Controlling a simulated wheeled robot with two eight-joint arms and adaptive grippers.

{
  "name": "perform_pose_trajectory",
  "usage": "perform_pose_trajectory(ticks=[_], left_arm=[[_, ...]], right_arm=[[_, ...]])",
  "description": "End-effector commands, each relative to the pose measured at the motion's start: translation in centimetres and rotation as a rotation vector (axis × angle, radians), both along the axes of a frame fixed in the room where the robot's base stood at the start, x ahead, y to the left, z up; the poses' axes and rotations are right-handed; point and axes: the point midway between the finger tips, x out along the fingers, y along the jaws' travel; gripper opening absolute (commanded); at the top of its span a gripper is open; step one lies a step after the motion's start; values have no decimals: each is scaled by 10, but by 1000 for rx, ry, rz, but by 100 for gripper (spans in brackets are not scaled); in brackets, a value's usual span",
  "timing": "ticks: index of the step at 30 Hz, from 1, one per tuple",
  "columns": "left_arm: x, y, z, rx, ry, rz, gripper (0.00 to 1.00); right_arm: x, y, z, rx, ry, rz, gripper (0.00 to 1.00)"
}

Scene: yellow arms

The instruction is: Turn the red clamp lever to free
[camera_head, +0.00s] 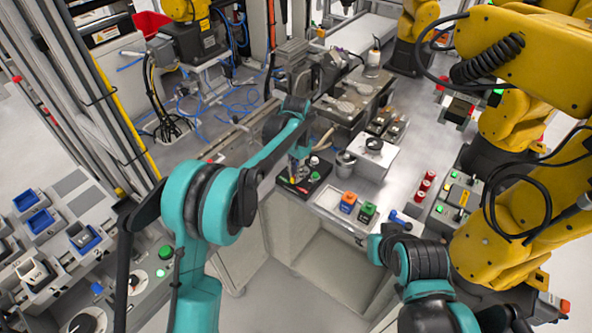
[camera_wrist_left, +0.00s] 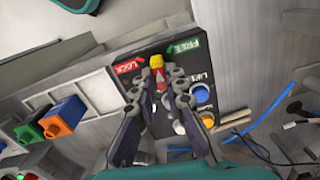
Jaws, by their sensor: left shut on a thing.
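The red clamp lever (camera_wrist_left: 160,77) shows in the left wrist view on a black panel (camera_wrist_left: 207,62), with a yellow part (camera_wrist_left: 157,61) at its upper end. The yellow end lies between the red LOCK label (camera_wrist_left: 127,66) and the green FREE label (camera_wrist_left: 186,47). My left gripper (camera_wrist_left: 161,80) is shut on the lever, one finger on each side. The fingers hide much of the lever's lower part. In the head view, my left gripper (camera_head: 298,173) reaches down to the panel near the bench's left edge. My right gripper is not in view; only part of that arm shows.
Beside the lever are a blue knob (camera_wrist_left: 201,93) and the LIFT label. Yellow arms (camera_head: 520,65) fill the right side.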

Motion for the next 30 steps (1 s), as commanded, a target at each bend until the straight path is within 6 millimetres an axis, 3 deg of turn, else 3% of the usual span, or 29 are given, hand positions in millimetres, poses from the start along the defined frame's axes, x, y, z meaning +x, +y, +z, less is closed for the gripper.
perform_pose_trajectory(ticks=[15, 30], left_arm=[[0, 0, 0, 0, 0, -457, 0], [0, 0, 0, 0, 0, -664, 0]], right_arm=[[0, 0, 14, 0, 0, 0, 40], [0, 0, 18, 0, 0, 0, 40]])
